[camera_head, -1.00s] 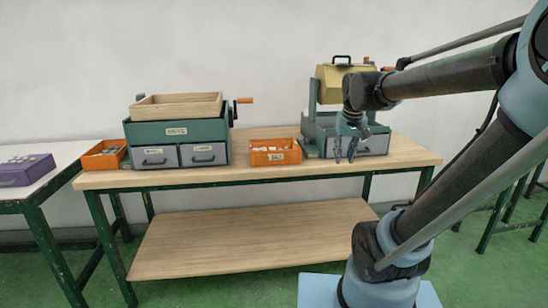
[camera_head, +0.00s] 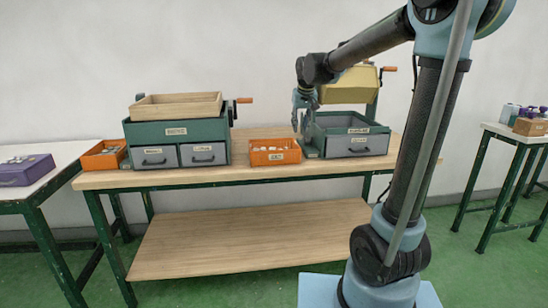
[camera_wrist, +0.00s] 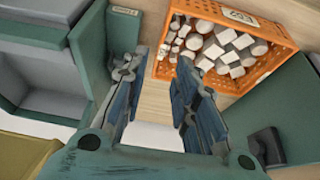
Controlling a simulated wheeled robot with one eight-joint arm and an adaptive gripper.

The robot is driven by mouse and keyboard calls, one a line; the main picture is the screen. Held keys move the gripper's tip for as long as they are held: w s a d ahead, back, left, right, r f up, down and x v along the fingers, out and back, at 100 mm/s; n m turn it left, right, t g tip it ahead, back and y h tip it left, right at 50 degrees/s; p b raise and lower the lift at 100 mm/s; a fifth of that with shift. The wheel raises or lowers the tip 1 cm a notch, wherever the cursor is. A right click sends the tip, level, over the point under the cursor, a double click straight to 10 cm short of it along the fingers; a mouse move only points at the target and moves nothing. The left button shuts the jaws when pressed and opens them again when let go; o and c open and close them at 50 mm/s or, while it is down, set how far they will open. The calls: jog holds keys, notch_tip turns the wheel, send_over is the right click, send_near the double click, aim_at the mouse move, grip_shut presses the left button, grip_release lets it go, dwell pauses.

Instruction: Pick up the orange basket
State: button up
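One orange basket (camera_head: 274,158) sits on the wooden table between the two green machines. In the wrist view an orange basket (camera_wrist: 272,64) full of pale, blocky pieces lies at the upper right, with a label on its wall. A second orange basket (camera_head: 104,160) stands at the table's left end. My gripper (camera_head: 299,124) is above and slightly right of the middle basket, in front of the right machine. In the wrist view my gripper (camera_wrist: 158,68) has its two fingers apart with bare tabletop between them. It is open, empty and apart from the basket.
The left green machine (camera_head: 200,130) with grey drawers and a wooden tray stands left of the middle basket. The right green machine (camera_head: 320,132) with a yellow drum stands close on its right. A purple box (camera_head: 28,170) lies on the side table at left.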

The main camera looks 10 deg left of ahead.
jog(key=x, duration=1.4)
jog(key=shift+f, duration=0.15)
jog(key=shift+s, duration=0.1)
grip_shut()
